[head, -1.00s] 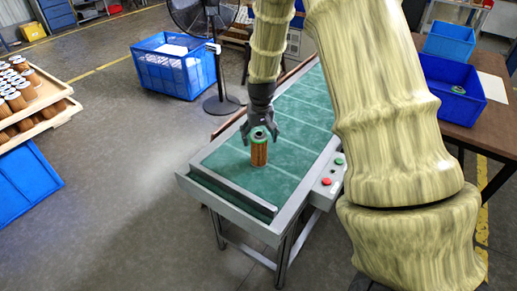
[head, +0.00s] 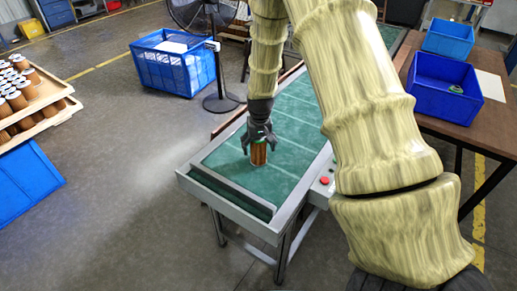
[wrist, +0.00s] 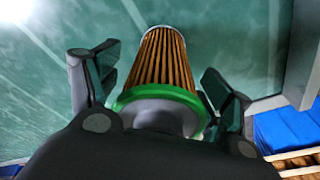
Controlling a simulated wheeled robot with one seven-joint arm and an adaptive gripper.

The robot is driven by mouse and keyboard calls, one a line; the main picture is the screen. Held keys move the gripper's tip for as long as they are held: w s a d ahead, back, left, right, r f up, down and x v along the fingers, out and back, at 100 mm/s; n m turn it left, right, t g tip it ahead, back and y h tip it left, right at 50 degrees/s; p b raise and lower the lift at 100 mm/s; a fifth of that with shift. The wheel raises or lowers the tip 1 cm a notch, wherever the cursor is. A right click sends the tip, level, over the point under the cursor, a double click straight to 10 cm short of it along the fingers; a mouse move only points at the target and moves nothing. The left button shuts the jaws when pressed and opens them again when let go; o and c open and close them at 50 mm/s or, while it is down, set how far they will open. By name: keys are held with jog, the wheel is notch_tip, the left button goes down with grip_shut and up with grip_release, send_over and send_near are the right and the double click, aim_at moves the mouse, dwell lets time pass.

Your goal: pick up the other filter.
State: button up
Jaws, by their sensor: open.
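An orange-brown pleated filter (head: 259,156) stands upright on the green belt (head: 222,160) of the conveyor, near its front end. In the wrist view, the filter (wrist: 160,62) shows its pleats and a green rim at the end nearest my wrist. My gripper (head: 259,143) is right above the filter and hides its top in the head view. In the wrist view, the fingers of my gripper (wrist: 162,80) are spread on either side of the filter, with visible gaps. A small green-rimmed item (head: 456,89) lies in a blue bin at right; it is mostly hidden.
The blue bin (head: 432,98) stands on a brown table with another blue bin (head: 448,38) behind it. Several filters (head: 14,92) stand on a wooden rack at left. A red button (head: 324,181) sits on the conveyor's right side. The belt around the filter is clear.

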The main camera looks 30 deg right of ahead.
jog(key=c, duration=1.1)
jog(key=shift+r, duration=0.15)
